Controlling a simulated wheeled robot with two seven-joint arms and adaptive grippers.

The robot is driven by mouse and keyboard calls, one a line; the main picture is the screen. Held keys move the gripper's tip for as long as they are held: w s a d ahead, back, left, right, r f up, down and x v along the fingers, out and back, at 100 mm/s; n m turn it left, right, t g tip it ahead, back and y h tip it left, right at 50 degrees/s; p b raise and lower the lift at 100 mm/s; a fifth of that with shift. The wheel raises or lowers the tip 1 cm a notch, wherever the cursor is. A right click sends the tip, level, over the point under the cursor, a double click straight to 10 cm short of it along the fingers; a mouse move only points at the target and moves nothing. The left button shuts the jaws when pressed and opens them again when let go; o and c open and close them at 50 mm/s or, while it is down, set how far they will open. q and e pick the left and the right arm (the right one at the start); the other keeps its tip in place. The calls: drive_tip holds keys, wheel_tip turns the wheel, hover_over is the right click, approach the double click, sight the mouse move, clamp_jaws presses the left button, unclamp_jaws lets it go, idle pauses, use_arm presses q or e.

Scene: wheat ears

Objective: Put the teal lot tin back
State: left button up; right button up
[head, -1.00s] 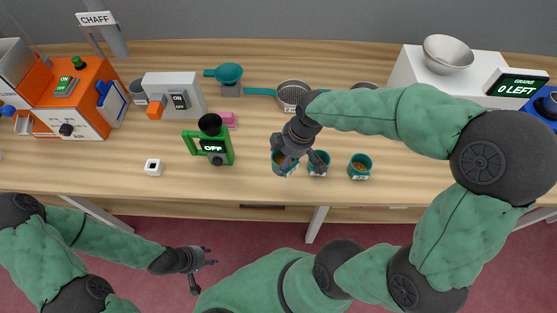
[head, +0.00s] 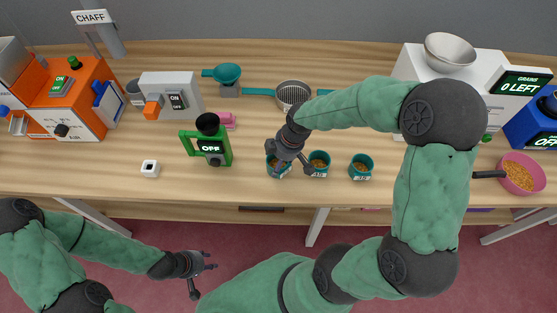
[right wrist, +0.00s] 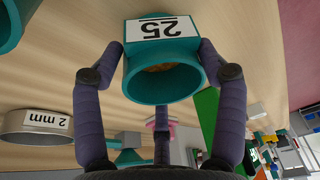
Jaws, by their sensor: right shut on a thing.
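Three small teal tins with brownish contents and white labels stand in a row near the table's front edge: a left tin (head: 272,164), a middle tin (head: 319,162) and a right tin (head: 361,167). My right gripper (head: 287,167) is at the left tin and partly covers it. In the right wrist view its two fingers are shut on either side of a teal tin (right wrist: 163,78) labelled 25, with some brown content inside. I cannot tell whether this tin touches the table. My left gripper (head: 206,269) is open and empty, in front of the table and away from the tins.
A green device (head: 208,145) reading OFF stands left of the tins. A sieve (head: 292,94) and a teal funnel (head: 228,75) are behind them. A pink bowl of grain (head: 520,175) is far right. The front strip left of the tins holds a white cube (head: 150,168).

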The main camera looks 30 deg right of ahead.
drive_tip(key=o, duration=1.3)
drive_tip(key=shift+f, duration=0.1)
drive_tip(key=shift+r, duration=0.4)
drive_tip(key=p+v, duration=0.2)
drive_tip(key=v, duration=0.9)
drive_tip(key=shift+r, duration=0.25)
